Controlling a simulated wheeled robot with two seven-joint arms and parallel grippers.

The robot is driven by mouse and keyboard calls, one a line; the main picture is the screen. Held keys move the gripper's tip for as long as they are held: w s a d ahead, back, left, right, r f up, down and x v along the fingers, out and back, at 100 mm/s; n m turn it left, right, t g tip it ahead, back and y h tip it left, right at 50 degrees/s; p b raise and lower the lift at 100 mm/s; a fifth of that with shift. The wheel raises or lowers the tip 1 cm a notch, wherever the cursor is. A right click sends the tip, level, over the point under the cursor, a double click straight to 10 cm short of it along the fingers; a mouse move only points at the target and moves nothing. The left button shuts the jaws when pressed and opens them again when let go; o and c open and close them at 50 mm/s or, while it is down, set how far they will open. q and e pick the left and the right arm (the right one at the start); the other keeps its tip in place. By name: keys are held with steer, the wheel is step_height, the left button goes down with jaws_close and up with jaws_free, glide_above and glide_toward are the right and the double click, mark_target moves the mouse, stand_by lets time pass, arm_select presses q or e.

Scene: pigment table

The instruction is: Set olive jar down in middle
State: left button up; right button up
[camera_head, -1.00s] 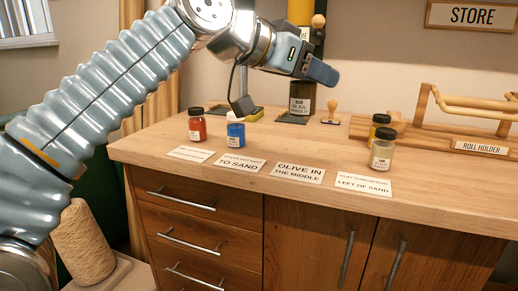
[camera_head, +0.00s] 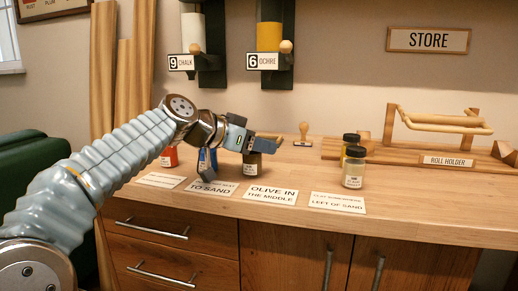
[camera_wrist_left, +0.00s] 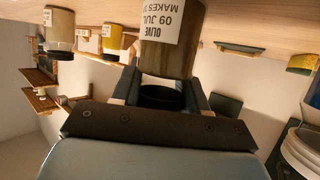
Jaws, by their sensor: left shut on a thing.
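The olive jar (camera_head: 252,167) is dark olive-brown with a white label and hangs below my left gripper (camera_head: 262,146), near the back edge of the "OLIVE IN THE MIDDLE" card (camera_head: 271,195). In the left wrist view the jar (camera_wrist_left: 170,45) is upside down in the picture, its dark lid between the two fingers of my left gripper (camera_wrist_left: 160,95), which is shut on it. Whether its base touches the table cannot be told. A red jar (camera_head: 169,158) and a blue jar (camera_head: 205,165) stand left of it, partly hidden by my arm. My right gripper is not in view.
A pale sand-coloured jar (camera_head: 353,172) and a yellow jar (camera_head: 349,145) stand to the right, before the roll holder (camera_head: 440,160). Other paper cards (camera_head: 338,203) lie along the front of the table (camera_head: 420,195). A wooden stamp (camera_head: 303,138) stands behind. The front right tabletop is clear.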

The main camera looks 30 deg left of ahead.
arm_select(q)
steer(key=shift+f, duration=0.1)
steer(key=shift+f, duration=0.15)
steer(key=o, duration=1.1)
steer(key=shift+o, duration=0.2)
steer(key=shift+r, duration=0.25)
steer(key=b+v, duration=0.1)
steer(key=v, duration=1.1)
